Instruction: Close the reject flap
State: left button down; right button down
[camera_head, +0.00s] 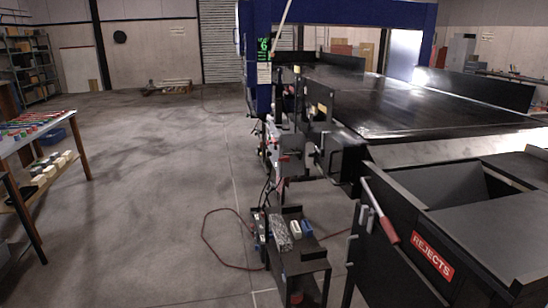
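The black reject unit (400,262) stands at the lower right and carries a red REJECTS label (432,257) on its front face. A metal lever with a red grip (390,230) slants down to the right across that face. Two small metal handles or brackets show just left of it. The top has a dark flat panel (500,208) on the right and an opening (445,185) behind it. I cannot tell which panel is the reject flap or how far it stands open. Neither of my grippers is in view.
The black conveyor belt (400,100) runs behind the unit under a blue frame (262,60). A small cart (305,262) holding several items stands left of the unit. A red cable (215,250) lies on the floor.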

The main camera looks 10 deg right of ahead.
aim_at(441, 187)
jog(key=z, duration=1.3)
